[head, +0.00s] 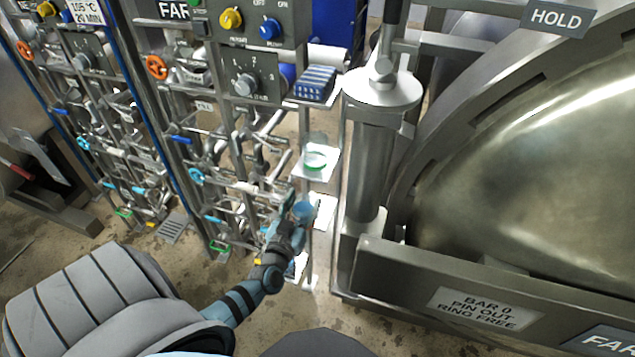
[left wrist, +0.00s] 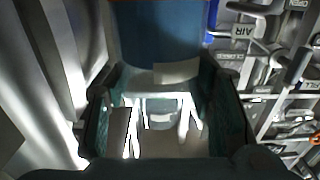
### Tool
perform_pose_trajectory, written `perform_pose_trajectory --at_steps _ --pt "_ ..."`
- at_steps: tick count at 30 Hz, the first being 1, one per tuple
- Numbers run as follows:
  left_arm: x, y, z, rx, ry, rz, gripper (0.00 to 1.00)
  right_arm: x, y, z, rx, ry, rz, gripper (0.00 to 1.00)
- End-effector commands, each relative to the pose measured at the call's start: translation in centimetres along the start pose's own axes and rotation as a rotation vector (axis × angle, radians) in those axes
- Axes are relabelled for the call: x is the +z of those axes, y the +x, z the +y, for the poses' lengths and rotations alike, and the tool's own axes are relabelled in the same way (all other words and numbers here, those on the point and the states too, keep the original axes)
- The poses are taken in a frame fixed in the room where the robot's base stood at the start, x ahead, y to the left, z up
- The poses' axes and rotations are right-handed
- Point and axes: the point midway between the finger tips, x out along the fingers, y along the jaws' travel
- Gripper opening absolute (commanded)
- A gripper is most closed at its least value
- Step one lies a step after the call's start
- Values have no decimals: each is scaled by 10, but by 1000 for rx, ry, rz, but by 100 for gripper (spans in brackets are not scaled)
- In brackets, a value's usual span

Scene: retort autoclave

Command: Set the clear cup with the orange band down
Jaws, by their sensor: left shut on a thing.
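My left gripper (head: 298,210) is low in front of the pipework, beside a column of small white shelves. It is shut on a small bluish see-through cup (head: 305,209), which shows at its fingertips. I cannot make out an orange band on it; the fingers hide part of it. The held cup is close to a lower white shelf (head: 325,212); I cannot tell whether they touch. In the left wrist view the two fingers (left wrist: 165,115) stand apart, with bright, unclear shapes between them. My right gripper is not in view.
A clear cup with a green band (head: 315,161) stands on the white shelf above. A blue rack (head: 315,84) sits higher up. A steel post (head: 372,165) and the large vessel door (head: 530,180) close off the right. Valves and pipes crowd the left.

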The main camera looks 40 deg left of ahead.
Motion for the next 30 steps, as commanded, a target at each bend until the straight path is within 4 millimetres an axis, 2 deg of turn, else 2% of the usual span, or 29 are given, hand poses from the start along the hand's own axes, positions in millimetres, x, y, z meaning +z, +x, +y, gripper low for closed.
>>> perform_pose_trajectory --at_steps 1,3,6,12,15,20,26,30 --pt "4 18 0 -1 0 6 14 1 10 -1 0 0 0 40" --pt "5 40 0 -1 1 5 14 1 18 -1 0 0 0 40" --pt "5 67 0 -1 0 4 14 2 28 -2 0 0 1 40" --pt "5 107 0 -1 0 3 14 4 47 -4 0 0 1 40" --pt "25 106 0 0 0 0 14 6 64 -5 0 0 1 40" --pt "38 106 0 1 1 1 14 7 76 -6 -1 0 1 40" --pt "76 107 0 1 1 1 14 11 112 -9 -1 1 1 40" --pt "73 109 0 1 1 1 14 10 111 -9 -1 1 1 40"
